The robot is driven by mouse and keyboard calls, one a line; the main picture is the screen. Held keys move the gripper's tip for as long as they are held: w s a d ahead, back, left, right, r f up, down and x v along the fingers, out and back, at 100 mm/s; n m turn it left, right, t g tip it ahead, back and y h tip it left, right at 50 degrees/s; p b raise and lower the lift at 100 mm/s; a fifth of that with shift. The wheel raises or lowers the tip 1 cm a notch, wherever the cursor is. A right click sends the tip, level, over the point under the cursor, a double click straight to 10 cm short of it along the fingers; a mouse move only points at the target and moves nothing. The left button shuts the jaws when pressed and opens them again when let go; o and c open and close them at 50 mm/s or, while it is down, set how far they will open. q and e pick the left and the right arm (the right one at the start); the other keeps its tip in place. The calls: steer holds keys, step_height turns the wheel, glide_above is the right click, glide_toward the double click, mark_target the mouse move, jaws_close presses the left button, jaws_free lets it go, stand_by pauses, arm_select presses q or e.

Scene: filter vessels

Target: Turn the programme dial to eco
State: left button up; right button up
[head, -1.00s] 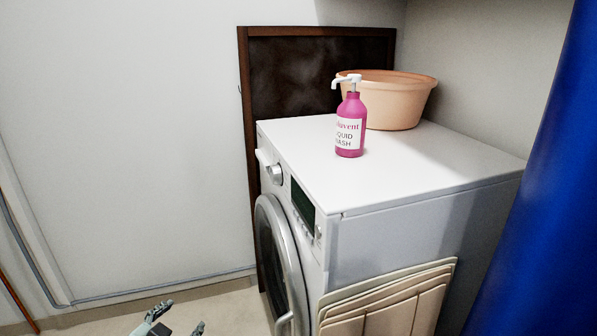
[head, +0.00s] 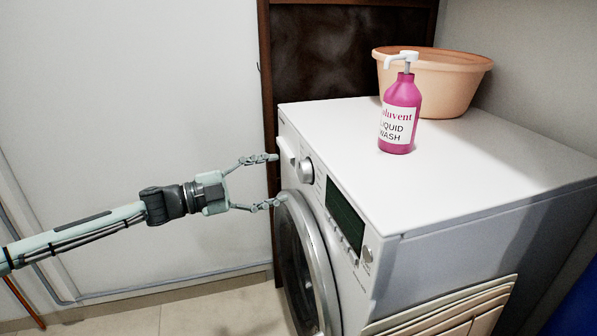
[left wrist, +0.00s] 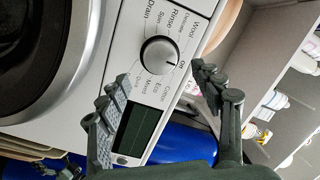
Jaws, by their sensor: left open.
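The programme dial (head: 306,170) is a round silver knob at the left of the washing machine's front panel. In the left wrist view the dial (left wrist: 159,55) has words around it, among them Wool, Rinse, Drain, Cotton and Eco. Its mark seems to point toward a short word that looks like Off, to one side of Eco. My left gripper (head: 279,179) is open and empty in front of the dial. In the left wrist view its fingers stand on either side of the dial, apparently without touching it.
The washing machine (head: 450,185) has a dark display (head: 345,212) beside the dial and a round door (head: 305,265) below. A pink pump bottle (head: 400,115) and an orange basin (head: 445,85) stand on top. A beige folded item hangs on its side. Floor to the left is clear.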

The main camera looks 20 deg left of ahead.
mark_target(300, 173)
arm_select(q)
steer(key=x, duration=0.4)
steer(key=shift+w+d+r, duration=0.1)
steer(key=shift+w+d, duration=0.35)
arm_select(e)
steer(key=shift+x, duration=1.15)
steer(key=shift+a, duration=0.2)
